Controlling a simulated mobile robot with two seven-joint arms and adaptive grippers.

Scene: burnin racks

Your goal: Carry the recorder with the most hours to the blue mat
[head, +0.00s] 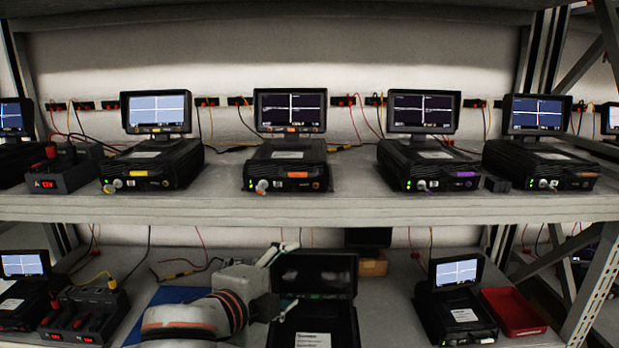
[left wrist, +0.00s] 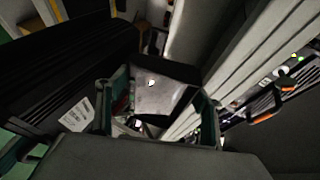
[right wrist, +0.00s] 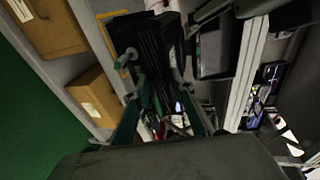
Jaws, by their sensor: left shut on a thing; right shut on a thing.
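A black recorder (head: 326,326) with a dark raised screen (head: 316,274) is at the front middle of the lower shelf. My left gripper (head: 276,283) is shut at its left side, near the screen; the left wrist view shows a dark, grey-faced part (left wrist: 163,92) between the fingers (left wrist: 158,120). In the right wrist view, my right gripper (right wrist: 160,88) is shut on a black finned body (right wrist: 154,62), seemingly the same recorder. My right gripper does not show in the head view. The blue mat (head: 168,296) lies left of the recorder, partly hidden behind my left arm. Hour readings are too small to read.
Several recorders with lit screens, one a yellow-marked recorder (head: 155,165), stand on the upper shelf (head: 330,208). On the lower shelf, another recorder (head: 455,315) and a red tray (head: 513,312) stand right; a power supply (head: 85,317) stands left. Cables lie behind the mat.

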